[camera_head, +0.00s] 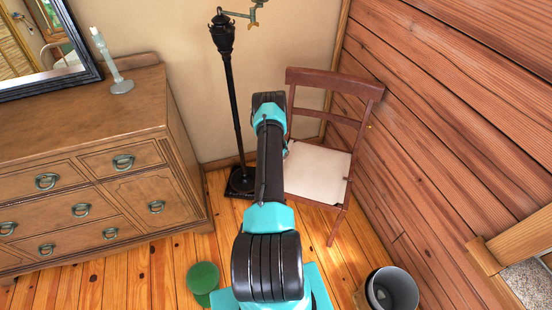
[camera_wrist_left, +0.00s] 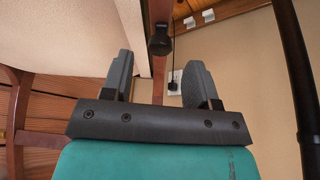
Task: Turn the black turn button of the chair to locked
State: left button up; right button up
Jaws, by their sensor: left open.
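The wooden chair (camera_head: 334,80) with its cream seat (camera_head: 318,172) stands against the plank wall in the head view. My left arm reaches to the chair's left side, and its own links hide the gripper there. In the left wrist view my left gripper (camera_wrist_left: 158,80) is open and empty. The black turn button (camera_wrist_left: 159,42) shows just beyond the fingertips, roughly in line with the gap between them, against a brown wooden part of the chair (camera_wrist_left: 160,12). I cannot tell whether the fingers touch it. The cream seat's underside or edge (camera_wrist_left: 70,35) fills the upper left.
A black lamp stand (camera_head: 233,100) rises close left of the chair; its pole (camera_wrist_left: 298,70) shows at the right of the wrist view. A dresser (camera_head: 90,170) stands left. A dark bin (camera_head: 391,290) and a green round object (camera_head: 203,278) are on the floor.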

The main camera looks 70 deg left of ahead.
pick_arm(q)
jog(key=shift+x, duration=1.7)
jog(key=c, duration=0.9)
